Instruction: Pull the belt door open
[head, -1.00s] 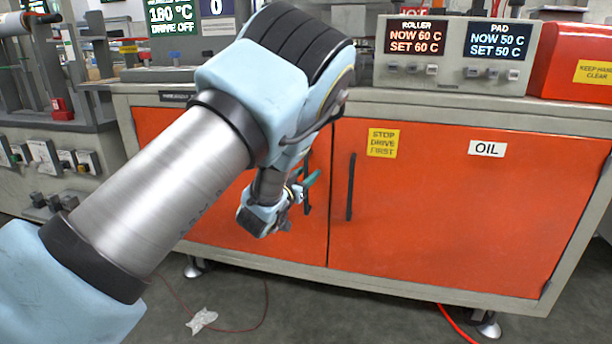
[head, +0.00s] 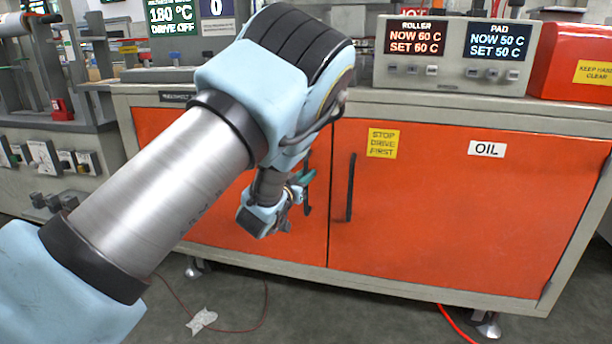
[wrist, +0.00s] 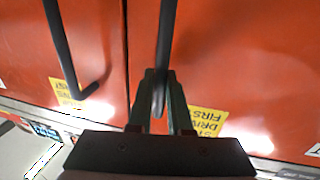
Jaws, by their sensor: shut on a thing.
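Two orange doors fill the front of the cabinet. The left door (head: 226,222) has a dark vertical bar handle (head: 307,195) near the seam, partly hidden by my arm. No label naming the belt is readable on it. My gripper (head: 300,187) is at this handle. In the wrist view, which is turned upside down, the fingers (wrist: 161,98) are shut around the dark handle (wrist: 167,35) just right of the seam. The left door looks flush with its frame, with no clear gap.
The right door (head: 450,225) has its own handle (head: 350,187), a yellow sign (head: 383,143) and an OIL label (head: 487,149). The counter above holds a display unit (head: 455,50). The floor before the cabinet has cables and a white scrap (head: 201,321).

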